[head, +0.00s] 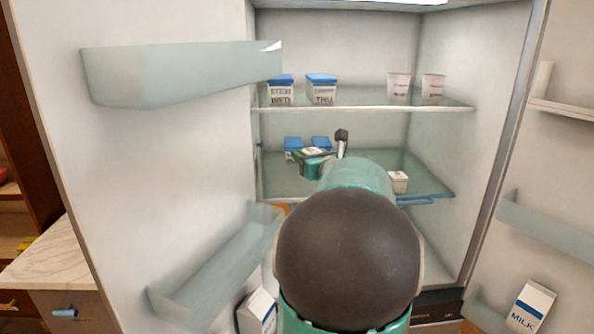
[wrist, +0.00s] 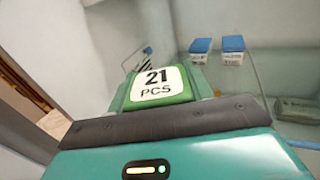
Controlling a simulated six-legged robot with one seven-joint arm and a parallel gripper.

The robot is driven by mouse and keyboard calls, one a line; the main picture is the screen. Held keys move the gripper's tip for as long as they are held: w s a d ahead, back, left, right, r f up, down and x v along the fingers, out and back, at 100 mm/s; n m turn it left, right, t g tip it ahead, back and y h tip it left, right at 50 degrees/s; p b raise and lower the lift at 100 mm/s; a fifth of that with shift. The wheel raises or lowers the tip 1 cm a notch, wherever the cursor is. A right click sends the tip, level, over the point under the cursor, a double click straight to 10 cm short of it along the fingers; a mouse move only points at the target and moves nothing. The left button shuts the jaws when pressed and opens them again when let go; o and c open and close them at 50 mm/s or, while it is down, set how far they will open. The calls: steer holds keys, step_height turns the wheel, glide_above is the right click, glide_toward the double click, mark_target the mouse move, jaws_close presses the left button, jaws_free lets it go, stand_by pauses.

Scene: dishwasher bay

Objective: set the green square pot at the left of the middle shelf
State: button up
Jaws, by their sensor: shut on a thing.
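The green square pot (wrist: 160,88) has a green lid and a white label reading "21 PCS". In the head view the pot (head: 312,152) shows small, over the left part of the middle glass shelf (head: 283,187). My gripper (head: 318,160) is shut on it, reaching in from the front. In the wrist view, the dark edge of my gripper (wrist: 165,128) covers the near side of the pot. The pot's base is hidden, so I cannot tell whether it touches the shelf.
Two blue-lidded tubs (head: 293,143) (head: 321,142) stand behind the pot. A small white cup (head: 398,181) and a blue rail (head: 425,199) are at the shelf's right front. The upper shelf (head: 365,106) lies above. The left door's bins (head: 180,75) stick out.

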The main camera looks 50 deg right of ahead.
steer(key=w+d+f, duration=0.2)
steer(key=w+f, duration=0.1)
steer(key=w+d+f, duration=0.2)
steer(key=w+d, duration=0.1)
steer(key=w+d+f, duration=0.2)
steer(key=w+f, duration=0.1)
steer(key=w, duration=0.1)
steer(key=shift+w+d+f, duration=0.1)
steer(key=shift+d+f, duration=0.15)
steer(key=shift+f, duration=0.05)
steer(key=shift+w+d+f, duration=0.25)
steer(key=shift+w+f, duration=0.1)
steer(key=shift+f, duration=0.1)
steer(key=f, duration=0.3)
steer(key=shift+w+d+f, duration=0.1)
steer(key=shift+w+d, duration=0.05)
steer(key=shift+w, duration=0.05)
steer(key=shift+f, duration=0.1)
steer(key=shift+f, duration=0.1)
steer(key=o, duration=1.1)
steer(key=shift+f, duration=0.1)
